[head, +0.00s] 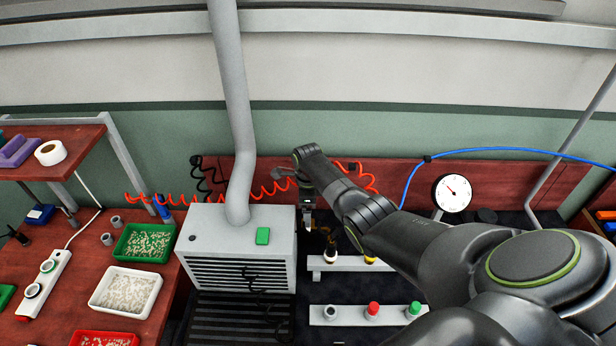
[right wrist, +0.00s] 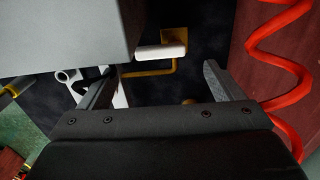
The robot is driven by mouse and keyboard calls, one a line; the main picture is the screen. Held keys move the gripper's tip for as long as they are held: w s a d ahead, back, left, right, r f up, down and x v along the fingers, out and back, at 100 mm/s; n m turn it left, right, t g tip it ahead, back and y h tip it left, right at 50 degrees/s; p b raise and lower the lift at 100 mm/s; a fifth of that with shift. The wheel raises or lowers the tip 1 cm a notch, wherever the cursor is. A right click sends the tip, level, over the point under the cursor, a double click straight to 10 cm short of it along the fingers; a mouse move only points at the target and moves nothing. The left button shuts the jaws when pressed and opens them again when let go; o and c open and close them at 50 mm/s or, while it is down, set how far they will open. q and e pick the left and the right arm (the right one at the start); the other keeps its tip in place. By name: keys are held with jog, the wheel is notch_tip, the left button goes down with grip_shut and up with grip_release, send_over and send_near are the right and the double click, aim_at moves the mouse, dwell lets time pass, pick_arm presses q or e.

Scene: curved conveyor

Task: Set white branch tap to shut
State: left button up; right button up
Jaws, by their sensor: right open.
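In the right wrist view a white bar-like handle (right wrist: 162,50), which may be the white branch tap's lever, lies beyond the fingers, with a yellow-brown pipe (right wrist: 160,70) beside it. My right gripper (right wrist: 157,74) is open, and its fingers are apart with nothing between them. In the head view the right gripper (head: 308,220) points down beside the grey vented box (head: 238,232). My arm hides part of the area behind it, and I cannot make out the tap's handle there. My left gripper is not in view.
The grey box's corner (right wrist: 60,35) is close to the left finger. A red coiled hose (right wrist: 275,50) hangs at the right. A round gauge (head: 453,193) stands at the back right.

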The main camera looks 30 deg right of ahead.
notch_tip(320, 180, up, 12)
jog(key=b, duration=0.1)
jog(key=shift+f, duration=0.15)
dwell(0.6)
